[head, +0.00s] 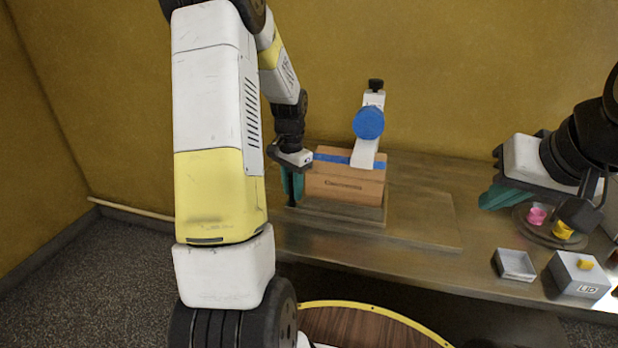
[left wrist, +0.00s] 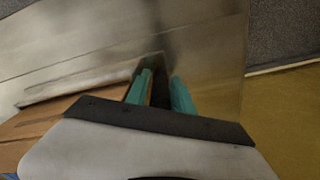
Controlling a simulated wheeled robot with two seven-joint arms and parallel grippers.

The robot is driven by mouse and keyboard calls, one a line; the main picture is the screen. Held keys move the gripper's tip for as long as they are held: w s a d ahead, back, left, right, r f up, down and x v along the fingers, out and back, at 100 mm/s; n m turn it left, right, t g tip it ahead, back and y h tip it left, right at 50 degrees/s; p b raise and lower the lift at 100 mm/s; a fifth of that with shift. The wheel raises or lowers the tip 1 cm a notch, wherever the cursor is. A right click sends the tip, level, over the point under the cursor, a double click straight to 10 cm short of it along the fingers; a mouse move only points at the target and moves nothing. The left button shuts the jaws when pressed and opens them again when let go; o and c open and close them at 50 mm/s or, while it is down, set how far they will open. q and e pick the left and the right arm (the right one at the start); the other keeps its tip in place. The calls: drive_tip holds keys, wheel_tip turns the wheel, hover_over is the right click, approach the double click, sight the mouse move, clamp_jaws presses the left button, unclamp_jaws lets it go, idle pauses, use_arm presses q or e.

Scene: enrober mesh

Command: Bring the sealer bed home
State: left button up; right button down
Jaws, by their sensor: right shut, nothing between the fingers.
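The sealer bed (head: 335,213) is a low flat block on a longer base plate (head: 425,225) on the table. A brown carton (head: 345,184) with blue tape on top sits on it. A pale tape head (head: 364,152) with a blue roll (head: 368,122) leans over the carton. My left gripper (head: 292,190) points down at the left end of the bed, beside the carton. In the left wrist view its teal fingers (left wrist: 161,92) stand apart with something dark between them; whether they grip it is unclear. My right gripper (head: 497,197) is shut and empty, above the table at the right.
On the right of the table are a round dark tray (head: 527,232) with a pink piece (head: 537,216) and a yellow piece (head: 562,230), a small open grey tray (head: 514,265) and a grey box marked LID (head: 578,276). The base plate right of the bed is bare.

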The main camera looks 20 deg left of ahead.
use_arm(q)
clamp_jaws()
idle(1.4)
